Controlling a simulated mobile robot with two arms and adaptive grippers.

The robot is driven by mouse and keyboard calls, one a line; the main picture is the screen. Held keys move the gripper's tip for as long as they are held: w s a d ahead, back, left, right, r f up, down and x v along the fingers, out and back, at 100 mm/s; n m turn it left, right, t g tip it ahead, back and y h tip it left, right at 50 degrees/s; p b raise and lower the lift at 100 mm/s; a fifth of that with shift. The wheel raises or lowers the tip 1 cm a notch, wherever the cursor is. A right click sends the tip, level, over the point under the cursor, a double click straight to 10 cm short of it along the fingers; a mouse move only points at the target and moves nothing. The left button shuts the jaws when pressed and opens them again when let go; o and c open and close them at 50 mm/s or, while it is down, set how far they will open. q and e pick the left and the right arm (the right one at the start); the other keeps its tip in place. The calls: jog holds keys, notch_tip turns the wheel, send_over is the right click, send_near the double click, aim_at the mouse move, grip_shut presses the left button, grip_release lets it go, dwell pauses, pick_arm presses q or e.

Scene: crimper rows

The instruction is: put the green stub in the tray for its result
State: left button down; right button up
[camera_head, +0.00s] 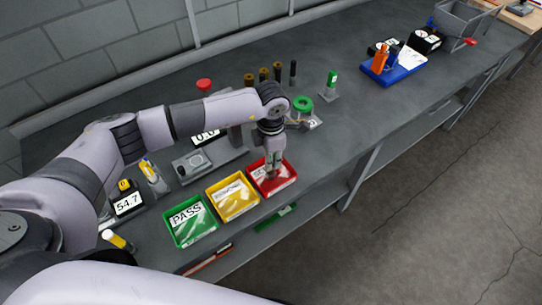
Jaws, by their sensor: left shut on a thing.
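My left gripper (272,168) points down over the red tray (286,187), with its fingertips low at the tray's back part. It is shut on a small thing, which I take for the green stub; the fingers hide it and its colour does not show. The green tray (184,240) is labelled PASS. The yellow tray (243,210) stands between the green and red trays; its label and the red one's are too small to read. My right gripper is not in view.
Behind my gripper are a green ring on a stand (302,103), a small green-topped piece (332,80) and several dark posts (277,71). A blue tray (394,70) lies farther right. The bench's middle right is clear.

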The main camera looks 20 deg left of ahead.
pick_arm(q)
jog(key=shift+f, duration=0.15)
jog(key=c, duration=1.5)
grip_release()
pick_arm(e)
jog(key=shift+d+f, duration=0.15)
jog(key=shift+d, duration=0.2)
pick_arm(q)
jog(key=shift+r, duration=0.3)
notch_tip(320, 180, up, 11)
jog(key=b, duration=0.5)
jog(key=shift+w+f, duration=0.1)
jog(key=shift+f, duration=0.1)
jog(key=shift+r, duration=0.6)
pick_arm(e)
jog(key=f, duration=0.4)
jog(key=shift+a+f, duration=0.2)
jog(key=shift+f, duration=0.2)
